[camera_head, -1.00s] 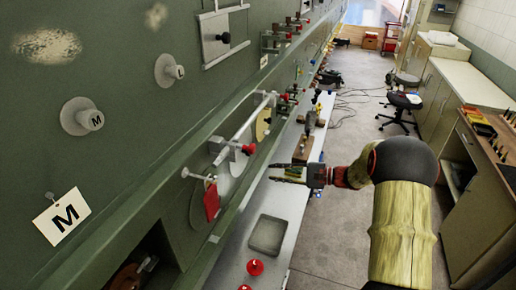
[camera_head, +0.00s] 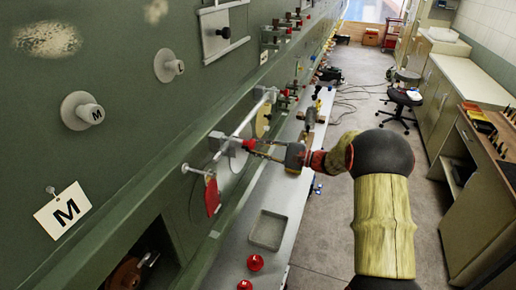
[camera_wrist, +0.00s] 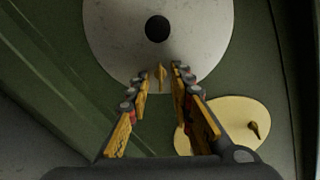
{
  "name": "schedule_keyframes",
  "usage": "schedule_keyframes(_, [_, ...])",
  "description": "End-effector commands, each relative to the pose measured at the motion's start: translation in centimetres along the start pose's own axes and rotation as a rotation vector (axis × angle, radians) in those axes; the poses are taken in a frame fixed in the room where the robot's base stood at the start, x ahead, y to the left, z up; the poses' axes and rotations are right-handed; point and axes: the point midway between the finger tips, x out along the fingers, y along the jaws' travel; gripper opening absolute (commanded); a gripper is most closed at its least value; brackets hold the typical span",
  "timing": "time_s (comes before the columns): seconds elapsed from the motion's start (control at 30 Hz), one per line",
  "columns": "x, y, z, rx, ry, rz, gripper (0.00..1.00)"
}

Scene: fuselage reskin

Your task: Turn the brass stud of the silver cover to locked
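The silver cover (camera_wrist: 150,30) is a round grey disc with a dark round centre, at the top of the wrist view. It shows partly in the head view (camera_head: 239,162), behind a rail and my gripper. Its small brass stud (camera_wrist: 161,76) stands near the disc's lower edge, its narrow shape upright in the picture. My gripper (camera_wrist: 160,82) is open, one fingertip either side of the stud, with a gap seen on both sides. In the head view my gripper (camera_head: 258,151) reaches left to the green wall. I cannot tell how deep the fingertips are.
A cream cover (camera_wrist: 232,125) with its own brass stud lies right of my gripper in the wrist view. A light rail (camera_head: 240,122) and a red plate (camera_head: 212,196) stand out from the wall nearby. A shelf with a grey tray (camera_head: 267,230) runs below.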

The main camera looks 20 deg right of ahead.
Motion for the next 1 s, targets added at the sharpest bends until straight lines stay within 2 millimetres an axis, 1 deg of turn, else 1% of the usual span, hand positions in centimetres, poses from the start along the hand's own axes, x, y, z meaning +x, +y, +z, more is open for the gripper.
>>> schedule_keyframes(0.2, [0.01,-0.02,0.0,0.0,0.0,0.0,0.21])
schedule_keyframes(0.57, [0.0,-0.02,0.01,0.0,0.0,0.0,0.0])
schedule_keyframes(1.0, [0.0,-0.02,0.01,0.0,0.0,0.0,0.0])
